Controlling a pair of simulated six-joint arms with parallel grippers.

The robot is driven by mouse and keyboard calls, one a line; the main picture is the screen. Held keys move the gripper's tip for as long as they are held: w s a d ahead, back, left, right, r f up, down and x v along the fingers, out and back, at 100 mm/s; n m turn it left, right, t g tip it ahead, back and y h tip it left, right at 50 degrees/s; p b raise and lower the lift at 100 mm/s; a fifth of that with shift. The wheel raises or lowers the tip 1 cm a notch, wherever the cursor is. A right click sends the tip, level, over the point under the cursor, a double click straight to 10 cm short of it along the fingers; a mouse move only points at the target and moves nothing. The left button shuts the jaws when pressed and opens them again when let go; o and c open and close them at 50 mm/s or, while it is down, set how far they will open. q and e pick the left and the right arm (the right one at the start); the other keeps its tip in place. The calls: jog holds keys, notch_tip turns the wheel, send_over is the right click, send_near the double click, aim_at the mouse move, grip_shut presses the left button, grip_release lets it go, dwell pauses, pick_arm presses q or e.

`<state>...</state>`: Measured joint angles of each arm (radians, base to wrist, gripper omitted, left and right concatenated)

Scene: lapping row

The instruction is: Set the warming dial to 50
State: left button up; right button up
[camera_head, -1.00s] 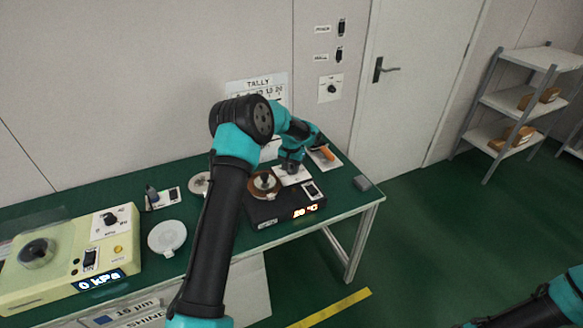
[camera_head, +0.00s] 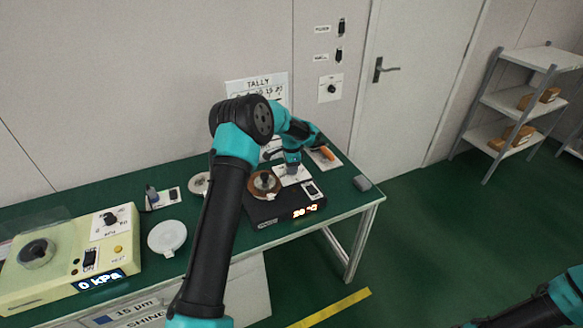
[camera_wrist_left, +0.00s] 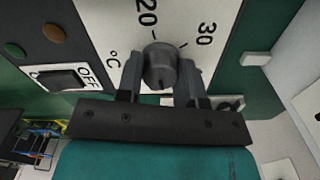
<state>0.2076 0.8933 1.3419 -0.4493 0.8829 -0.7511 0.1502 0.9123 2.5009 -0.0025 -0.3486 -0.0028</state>
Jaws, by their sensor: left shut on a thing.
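The warming dial (camera_wrist_left: 160,66) is a dark round knob on a white plate (camera_wrist_left: 108,22) marked 20, 30 and °C in the left wrist view. My left gripper (camera_wrist_left: 161,78) is shut on it, one finger on each side. In the head view my left gripper (camera_head: 291,169) stands over the white plate on the black warming unit (camera_head: 262,214), and hides most of the dial. The unit's lit orange display (camera_head: 305,211) is too small to read surely. My right gripper is out of view; only part of that arm shows at the lower right.
A brown disc (camera_head: 264,186) sits on the unit, left of the gripper. An OFF switch (camera_wrist_left: 62,80) is beside the dial plate. A pale yellow pressure unit (camera_head: 60,272) and a white disc (camera_head: 167,237) are on the left.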

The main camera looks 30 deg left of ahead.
pick_arm(q)
jog(key=m, duration=0.3)
jog(key=shift+m, duration=0.3)
dwell(0.4)
jog(key=o, duration=0.9)
notch_tip(320, 180, up, 17)
jog(key=shift+r, duration=0.2)
dwell(0.4)
